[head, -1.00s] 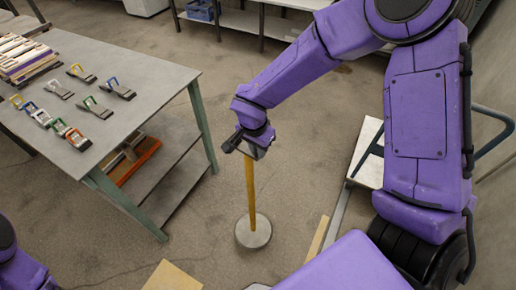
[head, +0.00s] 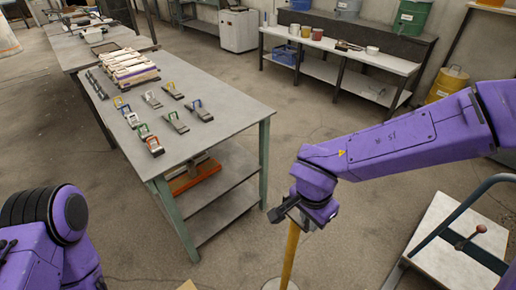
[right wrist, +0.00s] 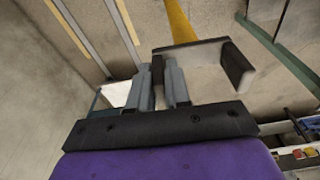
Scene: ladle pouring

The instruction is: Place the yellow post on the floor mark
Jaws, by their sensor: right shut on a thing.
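The yellow post (head: 290,253) stands about upright below my right gripper (head: 287,213) in the head view. My right gripper is shut on its upper end. The round base (head: 280,285) is cut by the bottom edge, so I cannot tell whether it touches the floor. In the right wrist view, the post (right wrist: 181,24) shows beyond the fingers of my right gripper (right wrist: 198,62). I cannot make out a certain floor mark; a tan patch (head: 187,286) shows at the bottom edge. My left arm shows at lower left, but its gripper does not.
A table (head: 225,118) with several small clamp-like items (head: 152,99) and a shelf stands left of the post. A cart (head: 455,240) with a bent handle is at right. A bench (head: 340,48) with pots is at the back. Bare floor (head: 255,235) lies between table and post.

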